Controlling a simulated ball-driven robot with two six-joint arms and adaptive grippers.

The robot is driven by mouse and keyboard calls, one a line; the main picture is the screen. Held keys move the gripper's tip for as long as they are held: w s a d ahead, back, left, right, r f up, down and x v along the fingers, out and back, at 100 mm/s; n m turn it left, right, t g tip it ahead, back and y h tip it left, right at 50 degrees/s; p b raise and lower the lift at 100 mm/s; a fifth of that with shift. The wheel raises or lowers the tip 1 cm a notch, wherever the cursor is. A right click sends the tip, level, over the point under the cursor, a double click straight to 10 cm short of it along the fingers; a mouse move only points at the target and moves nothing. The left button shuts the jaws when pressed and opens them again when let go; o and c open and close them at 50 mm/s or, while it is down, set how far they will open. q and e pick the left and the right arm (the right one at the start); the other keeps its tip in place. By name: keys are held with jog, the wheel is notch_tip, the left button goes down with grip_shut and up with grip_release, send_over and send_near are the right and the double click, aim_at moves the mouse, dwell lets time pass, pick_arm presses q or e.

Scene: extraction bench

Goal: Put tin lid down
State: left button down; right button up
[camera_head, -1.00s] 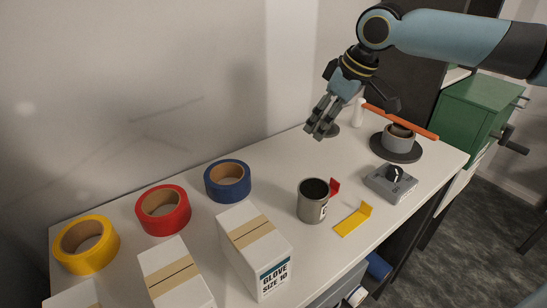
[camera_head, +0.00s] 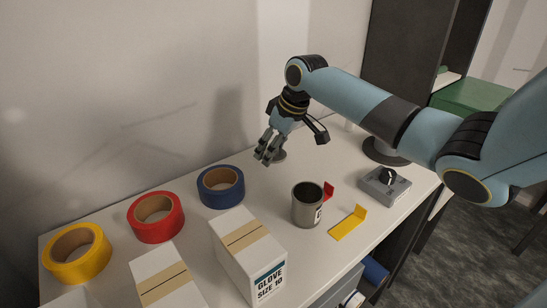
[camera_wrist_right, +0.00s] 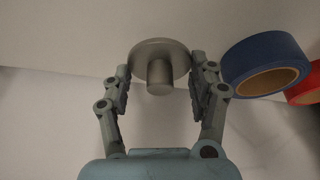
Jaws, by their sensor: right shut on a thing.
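The tin lid (camera_wrist_right: 179,57) is a grey metal disc with a round knob. My right gripper (camera_wrist_right: 158,80) is shut on it, one finger at each side. In the head view the lid (camera_head: 280,155) shows partly behind the fingers of my right gripper (camera_head: 267,154), near the wall side of the bench. I cannot tell whether the lid touches the bench. The open grey tin (camera_head: 307,209) stands upright in front of it, apart from the gripper. My left gripper is not in view.
A blue tape roll (camera_head: 221,197) lies left of the gripper, with red (camera_head: 157,229) and yellow (camera_head: 77,267) rolls beyond. White boxes (camera_head: 252,276) stand at the front.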

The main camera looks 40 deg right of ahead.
aim_at(274, 158)
jog(key=shift+f, duration=1.5)
jog(key=shift+s, duration=0.1)
jog(key=o, duration=0.8)
jog(key=shift+f, duration=0.1)
jog(key=shift+r, duration=0.2)
jog(key=v, duration=1.2)
jog(key=shift+f, duration=0.1)
